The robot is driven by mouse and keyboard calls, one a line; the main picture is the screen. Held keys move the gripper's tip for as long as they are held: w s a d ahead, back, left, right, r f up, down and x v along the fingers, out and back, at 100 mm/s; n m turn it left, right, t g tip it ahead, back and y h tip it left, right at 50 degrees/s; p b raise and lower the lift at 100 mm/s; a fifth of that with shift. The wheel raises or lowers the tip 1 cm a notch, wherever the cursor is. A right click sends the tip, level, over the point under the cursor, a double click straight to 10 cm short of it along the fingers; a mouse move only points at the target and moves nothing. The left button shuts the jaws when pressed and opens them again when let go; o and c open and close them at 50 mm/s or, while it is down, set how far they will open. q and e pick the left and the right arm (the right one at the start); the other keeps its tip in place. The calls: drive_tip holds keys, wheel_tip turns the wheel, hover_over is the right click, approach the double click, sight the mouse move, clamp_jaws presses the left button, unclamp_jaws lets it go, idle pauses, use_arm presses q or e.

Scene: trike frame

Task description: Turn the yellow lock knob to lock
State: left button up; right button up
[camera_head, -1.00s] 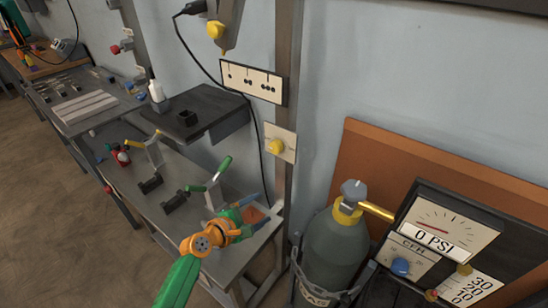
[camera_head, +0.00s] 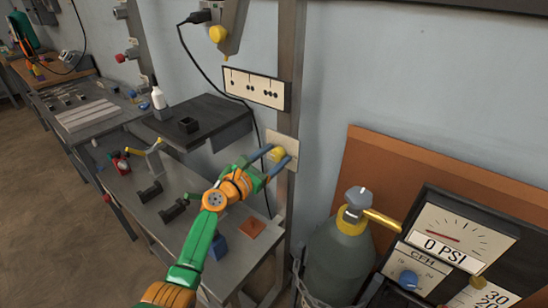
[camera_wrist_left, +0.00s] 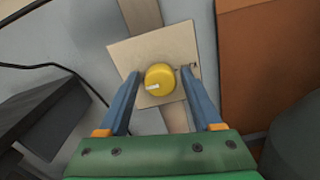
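The yellow lock knob (camera_head: 278,154) sits on a pale square plate (camera_head: 290,147) fixed to the grey post. In the left wrist view the knob (camera_wrist_left: 160,79) has a white pointer mark toward its lower left, on the plate (camera_wrist_left: 122,56). My left gripper (camera_head: 274,157) is open at the plate, its blue fingers on either side of the knob. In the left wrist view the gripper (camera_wrist_left: 157,85) shows gaps between both fingers and the knob, the right gap smaller. Any lettering on the plate is partly hidden by the right finger. My right gripper is not in view.
A gas cylinder (camera_head: 335,262) with a yellow-collared valve stands right of the post, beside a gauge panel (camera_head: 456,238) reading 0 PSI. A workbench (camera_head: 150,205) with clamps lies below left. A dotted label plate (camera_head: 254,88) is above the knob.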

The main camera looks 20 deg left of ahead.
use_arm(q)
clamp_jaws()
